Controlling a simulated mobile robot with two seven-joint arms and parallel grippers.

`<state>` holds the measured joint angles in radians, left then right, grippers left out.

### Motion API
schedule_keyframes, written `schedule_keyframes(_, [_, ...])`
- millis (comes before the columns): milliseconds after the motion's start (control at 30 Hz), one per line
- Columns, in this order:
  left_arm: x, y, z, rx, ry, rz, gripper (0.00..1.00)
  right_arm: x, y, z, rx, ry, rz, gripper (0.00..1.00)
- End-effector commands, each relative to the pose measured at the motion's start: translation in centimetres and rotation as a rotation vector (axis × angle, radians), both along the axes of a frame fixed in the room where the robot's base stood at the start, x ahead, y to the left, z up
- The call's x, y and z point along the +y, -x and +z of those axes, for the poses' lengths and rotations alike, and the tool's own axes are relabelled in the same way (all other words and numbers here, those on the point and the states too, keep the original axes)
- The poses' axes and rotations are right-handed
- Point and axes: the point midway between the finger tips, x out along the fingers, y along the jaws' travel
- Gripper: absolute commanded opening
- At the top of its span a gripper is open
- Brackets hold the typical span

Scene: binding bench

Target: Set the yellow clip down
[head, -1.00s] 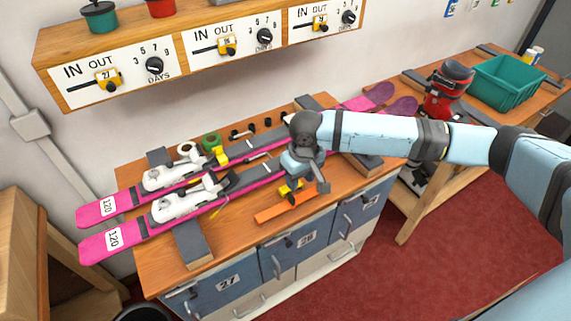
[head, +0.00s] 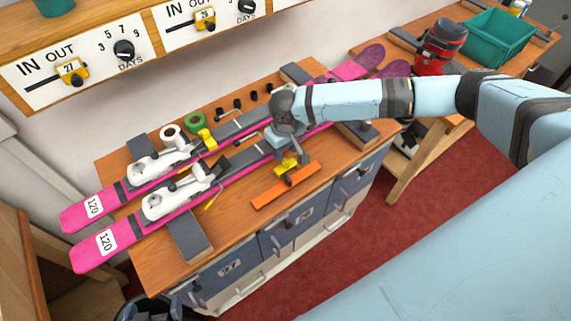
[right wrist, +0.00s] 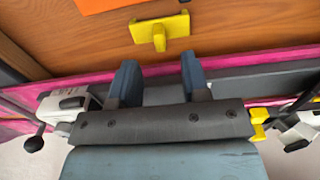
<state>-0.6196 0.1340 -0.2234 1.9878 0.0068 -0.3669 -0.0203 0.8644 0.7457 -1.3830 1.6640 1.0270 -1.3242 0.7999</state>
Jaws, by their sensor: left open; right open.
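The yellow clip (head: 284,166) is on the wooden bench beside the near pink ski, behind the orange strip (head: 285,185). In the right wrist view the clip (right wrist: 160,32) shows as a yellow bar with a short stem pointing toward my fingers. My right gripper (head: 294,174) is low at the clip in the head view. In the right wrist view its fingers (right wrist: 160,78) are apart with nothing between them, and the clip lies beyond their tips.
Two pink skis (head: 93,247) with white bindings lie along the bench on dark supports (head: 188,238). Another yellow clip (head: 207,138) sits by the far ski, near a green roll (head: 195,121). A red boot (head: 440,48) and teal crate (head: 497,38) stand on the right bench.

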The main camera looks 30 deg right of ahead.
Motion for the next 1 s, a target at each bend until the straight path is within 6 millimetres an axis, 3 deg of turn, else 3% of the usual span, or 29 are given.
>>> schedule_keyframes(400, [0.3, -0.1, 1.2, -0.004, -0.004, 0.004, 1.0, 0.0, 0.4, -4.9, 0.0, 0.0, 0.001, 0.43])
schedule_keyframes(667, [0.3, -0.1, 1.1, -0.003, -0.003, 0.004, 1.0, 0.0, 0.4, -5.4, -0.001, 0.0, 0.0, 0.43])
schedule_keyframes(700, [0.3, 0.0, 1.1, -0.003, -0.003, 0.004, 1.0, 0.0, 0.4, -5.4, -0.001, 0.0, 0.0, 0.4])
schedule_keyframes(867, [0.2, 0.0, 1.1, -0.001, -0.003, 0.005, 1.0, 0.0, 0.4, -5.3, -0.001, 0.0, 0.0, 0.04])
schedule_keyframes(1000, [0.2, 0.1, 1.0, 0.0, -0.003, 0.006, 1.0, 0.0, 0.4, -5.3, -0.001, 0.0, 0.0, 0.0])
